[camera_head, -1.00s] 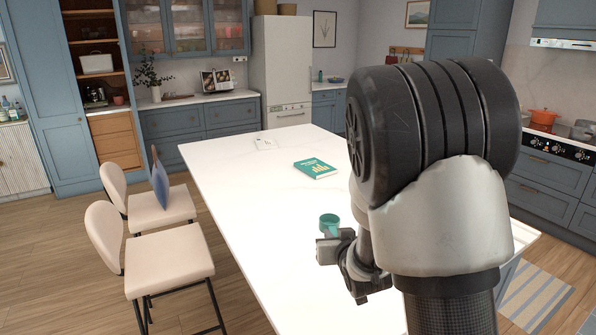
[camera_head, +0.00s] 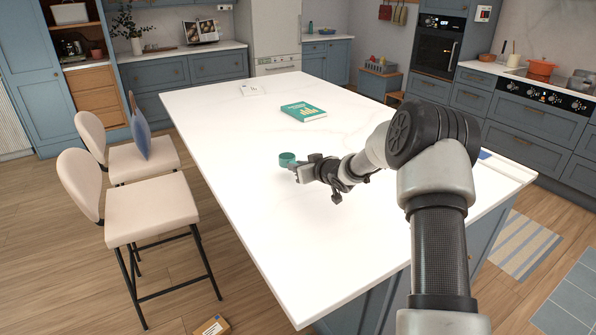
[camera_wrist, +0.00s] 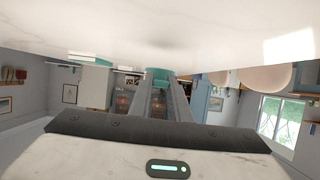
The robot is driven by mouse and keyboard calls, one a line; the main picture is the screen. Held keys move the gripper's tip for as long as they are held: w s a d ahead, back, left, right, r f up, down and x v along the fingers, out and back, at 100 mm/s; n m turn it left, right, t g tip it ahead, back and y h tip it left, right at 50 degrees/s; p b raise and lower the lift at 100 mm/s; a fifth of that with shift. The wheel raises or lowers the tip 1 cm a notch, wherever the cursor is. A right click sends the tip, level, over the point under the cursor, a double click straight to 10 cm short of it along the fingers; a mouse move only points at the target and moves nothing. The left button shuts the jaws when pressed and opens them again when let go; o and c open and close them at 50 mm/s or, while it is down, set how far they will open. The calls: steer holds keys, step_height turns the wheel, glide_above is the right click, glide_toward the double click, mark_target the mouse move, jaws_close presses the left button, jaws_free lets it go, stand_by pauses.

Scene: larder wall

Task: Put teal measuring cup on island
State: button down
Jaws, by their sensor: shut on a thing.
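The teal measuring cup (camera_head: 288,159) is at the tip of my gripper (camera_head: 301,170), over the middle of the white island top (camera_head: 230,150). In the wrist view the teal cup (camera_wrist: 158,75) shows between the ends of the two long fingers, close to the white surface. My gripper is shut on it. The arm reaches in low from the right, nearly level with the island. I cannot tell whether the cup touches the top.
A teal book (camera_head: 303,112) and a small white item (camera_head: 251,89) lie farther back on the island. Two cream stools (camera_head: 150,210) stand along its left side. A small box (camera_head: 211,326) is on the floor in front. The island's near left part is clear.

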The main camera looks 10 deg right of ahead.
mark_target(298, 186)
steer(key=shift+f+b, duration=0.3)
steer(key=shift+f, duration=2)
steer(key=shift+f, duration=0.2)
steer(key=c, duration=1.7)
jaws_free()
steer(key=shift+o, duration=0.2)
steer(key=shift+r, duration=0.3)
steer(key=v, duration=1.2)
steer(key=shift+d+f+p, duration=0.1)
steer(key=shift+f+p, duration=0.1)
steer(key=shift+p, duration=0.15)
